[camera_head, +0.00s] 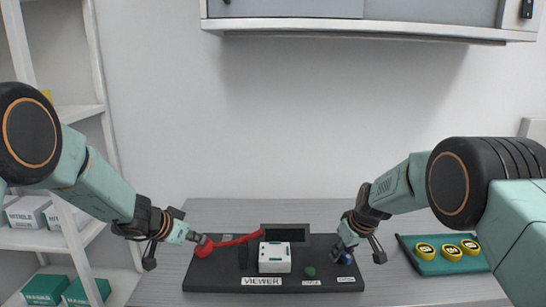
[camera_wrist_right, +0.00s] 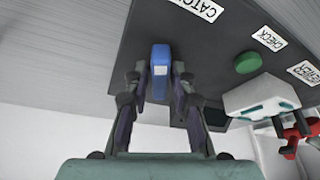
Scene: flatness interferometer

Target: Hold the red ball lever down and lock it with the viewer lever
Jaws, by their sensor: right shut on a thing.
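The red ball lever (camera_head: 235,241) lies on the left of a black device base (camera_head: 222,280), its red ball (camera_head: 203,249) at the left end. My left gripper (camera_head: 196,238) is at the ball from above; whether its fingers touch or press it is unclear. A white viewer block (camera_head: 274,259) stands at the middle, behind the VIEWER label. My right gripper (camera_head: 347,247) is shut on a blue lever handle (camera_head: 345,259) at the base's right end. In the right wrist view the blue handle (camera_wrist_right: 160,58) is between the fingers, near the CATCH label (camera_wrist_right: 197,8).
A dark screen (camera_head: 285,234) stands behind the viewer block. A green button (camera_head: 310,271) is between it and the blue handle. A green tray (camera_head: 420,265) with yellow round items lies at right. A white shelf (camera_head: 75,112) stands left; a cabinet (camera_head: 370,28) hangs above.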

